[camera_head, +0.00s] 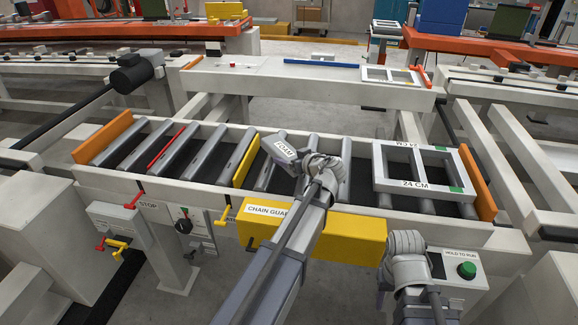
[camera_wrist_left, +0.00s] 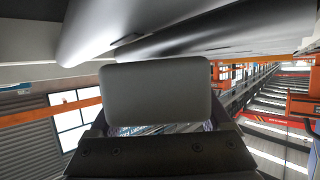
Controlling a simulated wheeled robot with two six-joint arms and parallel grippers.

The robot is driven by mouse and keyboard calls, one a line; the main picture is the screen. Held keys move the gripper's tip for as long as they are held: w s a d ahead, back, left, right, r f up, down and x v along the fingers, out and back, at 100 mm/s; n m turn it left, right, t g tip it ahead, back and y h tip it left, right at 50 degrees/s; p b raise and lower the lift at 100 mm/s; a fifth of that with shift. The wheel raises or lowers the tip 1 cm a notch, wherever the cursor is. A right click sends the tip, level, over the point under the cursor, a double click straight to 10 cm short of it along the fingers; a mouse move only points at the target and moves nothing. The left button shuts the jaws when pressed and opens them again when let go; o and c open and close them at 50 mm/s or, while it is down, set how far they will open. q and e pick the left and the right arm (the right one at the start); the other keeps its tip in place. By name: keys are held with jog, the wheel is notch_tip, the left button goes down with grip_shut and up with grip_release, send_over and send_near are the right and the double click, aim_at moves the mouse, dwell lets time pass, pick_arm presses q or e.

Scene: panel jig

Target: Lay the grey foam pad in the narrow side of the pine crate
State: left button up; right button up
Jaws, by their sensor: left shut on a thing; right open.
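The grey foam pad (camera_head: 284,148), with a white FOAM label, is at the tip of my left arm in the head view, over the roller conveyor. In the left wrist view the pad (camera_wrist_left: 155,93) is a grey rounded block at the end of my left gripper (camera_wrist_left: 158,128). My left gripper (camera_head: 298,160) is shut on it; its fingers are mostly hidden in the head view. My right gripper (camera_head: 383,276) is open and empty at the lower right, in front of the conveyor and left of the green button. I cannot make out a pine crate in either view.
A pale two-window frame marked 24 CM (camera_head: 424,184) lies at the conveyor's right end, beside an orange end board (camera_head: 477,183). A yellow chain guard (camera_head: 350,236) runs along the front. A button box (camera_head: 455,282) stands lower right.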

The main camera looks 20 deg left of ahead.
pick_arm(q)
jog(key=shift+f, duration=0.6)
jog(key=shift+r, duration=0.15)
pick_arm(e)
jog(key=shift+f, duration=0.45)
jog(key=shift+f, duration=0.15)
pick_arm(q)
jog(key=o, duration=1.2)
jog(key=shift+c, duration=0.2)
jog(key=shift+s+d+r, duration=0.1)
jog(key=shift+d+r, duration=0.05)
jog(key=shift+r, duration=0.05)
jog(key=p+v, duration=0.4)
jog(key=v, duration=0.7)
jog(key=shift+s+d+r+p, duration=0.1)
jog(key=shift+d+p, duration=0.15)
jog(key=shift+p, duration=0.05)
pick_arm(e)
notch_tip(320, 180, up, 5)
jog(key=shift+f, duration=0.1)
